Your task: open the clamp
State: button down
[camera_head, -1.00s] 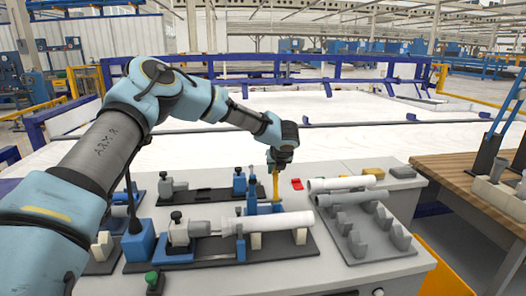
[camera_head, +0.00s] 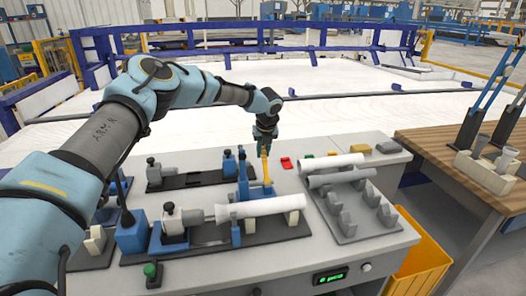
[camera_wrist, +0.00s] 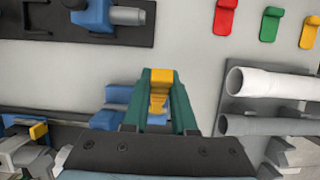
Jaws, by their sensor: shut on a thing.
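The clamp (camera_head: 243,186) is a blue fixture with a yellow handle (camera_head: 265,170), behind the white pipe (camera_head: 262,207) on the near dark fixture plate. The handle stands roughly upright. My gripper (camera_head: 265,149) points down from above and is shut on the handle. In the wrist view my gripper's green fingers (camera_wrist: 159,108) lie on either side of the yellow handle (camera_wrist: 160,88), with blue clamp parts (camera_wrist: 118,105) just left of it. The fingers hide part of the handle and clamp.
A grey rack (camera_head: 347,218) with pipes lying across its back is right of the fixture. A second dark fixture (camera_head: 187,181) is behind left. Red, green and yellow pieces (camera_wrist: 227,15) lie at the back. A wooden table (camera_head: 450,150) is at the right.

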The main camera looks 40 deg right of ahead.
aim_at(265, 163)
jog(key=shift+w, duration=0.1)
jog(key=c, duration=0.7)
grip_release()
jog(key=b+v, duration=0.4)
jog(key=v, duration=0.6)
jog(key=shift+r, duration=0.3)
